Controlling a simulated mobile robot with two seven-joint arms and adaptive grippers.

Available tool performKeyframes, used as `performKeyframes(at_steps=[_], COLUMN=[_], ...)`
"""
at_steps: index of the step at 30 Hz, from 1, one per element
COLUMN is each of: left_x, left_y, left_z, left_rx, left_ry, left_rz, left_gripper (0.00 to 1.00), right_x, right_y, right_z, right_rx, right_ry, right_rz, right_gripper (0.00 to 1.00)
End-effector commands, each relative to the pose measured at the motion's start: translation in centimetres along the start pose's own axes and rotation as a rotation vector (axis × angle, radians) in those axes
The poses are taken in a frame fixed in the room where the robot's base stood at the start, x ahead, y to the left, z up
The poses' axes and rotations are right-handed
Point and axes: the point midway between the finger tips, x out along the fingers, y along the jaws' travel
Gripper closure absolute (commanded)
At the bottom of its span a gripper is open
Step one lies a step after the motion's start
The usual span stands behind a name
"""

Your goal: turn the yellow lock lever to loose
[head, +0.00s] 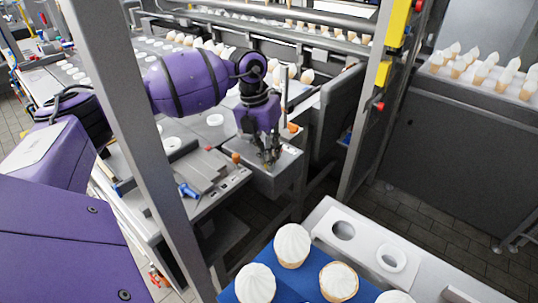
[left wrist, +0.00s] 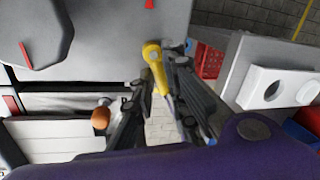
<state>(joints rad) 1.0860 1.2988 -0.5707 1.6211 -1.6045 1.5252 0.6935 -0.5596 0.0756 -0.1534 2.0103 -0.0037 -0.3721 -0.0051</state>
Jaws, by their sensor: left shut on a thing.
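The yellow lock lever (left wrist: 153,56) shows in the left wrist view on a grey plate, its rounded end toward the top and its thinner part running down between my fingers. My left gripper (left wrist: 160,82) is shut on the lever, one finger on each side. In the head view my left gripper (head: 269,160) points down at the top of a grey box-shaped unit (head: 283,181), and its fingers mostly hide the lever there. A small red mark (left wrist: 149,4) is on the grey plate beyond the lever. My right gripper is not in view.
A grey post (head: 140,130) stands close to my left arm. An orange knob (head: 236,157) and a blue handle (head: 187,191) sit left of the gripper. A white holder with round holes (head: 343,230) and a blue tray of cones (head: 237,296) are in front.

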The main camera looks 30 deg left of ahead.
Motion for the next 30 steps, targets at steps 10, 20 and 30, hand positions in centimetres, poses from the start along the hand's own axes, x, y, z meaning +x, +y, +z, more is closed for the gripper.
performKeyframes(at_steps=[10,20,30], left_x=[0.02,-0.02,-0.07], left_y=[0.89,0.93,0.96], left_z=[0.02,0.05,0.08], left_rx=[0.012,0.033,0.052], left_ry=[0.007,0.011,0.014], left_rz=[0.017,0.017,0.016], left_gripper=[1.00,1.00,1.00], right_x=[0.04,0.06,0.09], right_y=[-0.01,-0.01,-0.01], right_z=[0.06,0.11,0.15], right_rx=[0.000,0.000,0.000], right_ry=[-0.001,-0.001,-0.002], right_rz=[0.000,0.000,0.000], right_gripper=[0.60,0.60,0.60])
